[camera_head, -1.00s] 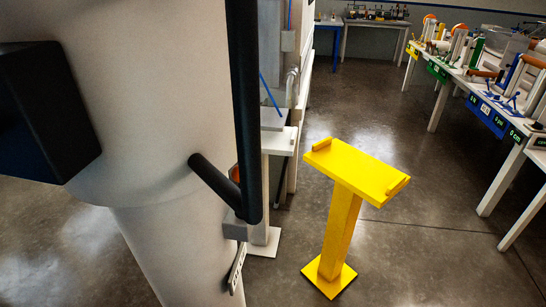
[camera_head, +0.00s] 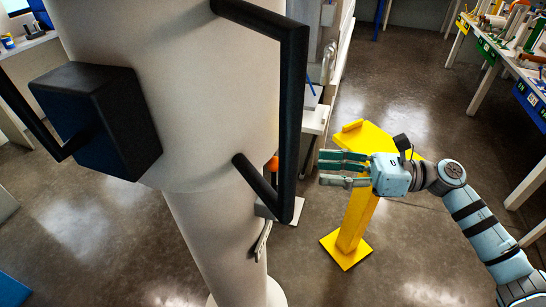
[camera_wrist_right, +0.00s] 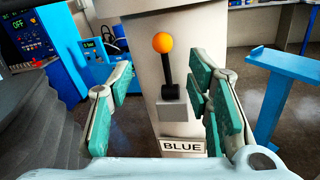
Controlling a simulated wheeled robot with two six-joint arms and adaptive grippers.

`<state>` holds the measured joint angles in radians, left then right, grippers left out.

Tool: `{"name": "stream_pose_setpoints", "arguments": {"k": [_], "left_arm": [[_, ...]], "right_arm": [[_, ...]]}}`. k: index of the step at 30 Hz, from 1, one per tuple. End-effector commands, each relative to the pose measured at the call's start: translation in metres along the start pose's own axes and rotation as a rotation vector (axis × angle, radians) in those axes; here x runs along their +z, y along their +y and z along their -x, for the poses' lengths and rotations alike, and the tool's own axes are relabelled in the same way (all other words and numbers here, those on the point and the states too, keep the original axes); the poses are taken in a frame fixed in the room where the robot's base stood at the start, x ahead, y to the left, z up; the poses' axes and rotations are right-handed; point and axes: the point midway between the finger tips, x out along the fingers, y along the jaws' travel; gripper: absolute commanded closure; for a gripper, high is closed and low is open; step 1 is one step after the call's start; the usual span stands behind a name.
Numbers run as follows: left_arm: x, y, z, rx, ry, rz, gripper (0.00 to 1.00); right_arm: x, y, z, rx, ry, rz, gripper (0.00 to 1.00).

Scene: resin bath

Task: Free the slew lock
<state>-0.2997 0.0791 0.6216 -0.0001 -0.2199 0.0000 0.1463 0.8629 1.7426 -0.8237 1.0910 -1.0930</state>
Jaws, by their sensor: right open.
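The lock lever shows in the right wrist view as a black rod (camera_wrist_right: 168,76) with an orange knob (camera_wrist_right: 162,42), nearly upright on a grey block (camera_wrist_right: 173,111) above a "BLUE" plate (camera_wrist_right: 183,146). In the head view its orange knob (camera_head: 272,163) is partly hidden behind a black handle bar (camera_head: 291,110) on the white column (camera_head: 190,95). My right gripper (camera_head: 322,168) is just right of that bar, pointing left at the column. In the wrist view its open green-padded fingers (camera_wrist_right: 162,73) stand either side of the lever, apparently short of it. My left gripper is out of view.
A yellow stand (camera_head: 356,215) is behind and below my right gripper. A black box (camera_head: 100,120) juts from the column's left. A bench with labelled equipment (camera_head: 500,65) runs along the right. A blue stand (camera_wrist_right: 285,66) shows in the wrist view. The floor between is clear.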

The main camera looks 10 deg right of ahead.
Motion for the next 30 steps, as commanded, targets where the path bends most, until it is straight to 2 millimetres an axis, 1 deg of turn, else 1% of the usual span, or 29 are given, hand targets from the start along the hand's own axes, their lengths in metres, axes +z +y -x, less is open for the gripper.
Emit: {"name": "stream_pose_setpoints", "arguments": {"k": [1, 6, 9, 12, 16, 23, 24, 26, 30], "left_arm": [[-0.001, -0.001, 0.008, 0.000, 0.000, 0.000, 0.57], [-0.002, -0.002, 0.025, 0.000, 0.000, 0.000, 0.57], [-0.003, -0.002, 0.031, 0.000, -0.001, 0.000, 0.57], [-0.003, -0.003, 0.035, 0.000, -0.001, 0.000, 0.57], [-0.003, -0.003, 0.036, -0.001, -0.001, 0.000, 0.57], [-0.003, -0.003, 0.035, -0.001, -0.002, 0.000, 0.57], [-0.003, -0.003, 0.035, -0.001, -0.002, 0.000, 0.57], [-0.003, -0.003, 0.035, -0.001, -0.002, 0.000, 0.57], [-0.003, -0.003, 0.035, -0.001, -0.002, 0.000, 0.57]], "right_arm": [[0.006, 0.002, -0.014, 0.005, -0.011, 0.001, 0.54], [0.008, 0.001, -0.065, 0.004, -0.014, -0.005, 0.54], [0.007, 0.001, -0.088, 0.002, -0.012, -0.006, 0.54], [0.005, 0.000, -0.104, 0.000, -0.009, -0.007, 0.54], [0.003, -0.001, -0.114, -0.002, -0.007, -0.007, 0.54], [0.001, -0.001, -0.115, -0.002, -0.005, -0.007, 0.54], [0.001, -0.001, -0.115, -0.002, -0.005, -0.008, 0.58], [0.001, -0.001, -0.115, -0.002, -0.005, -0.008, 0.67], [0.001, -0.001, -0.115, -0.002, -0.005, -0.008, 0.90]]}}
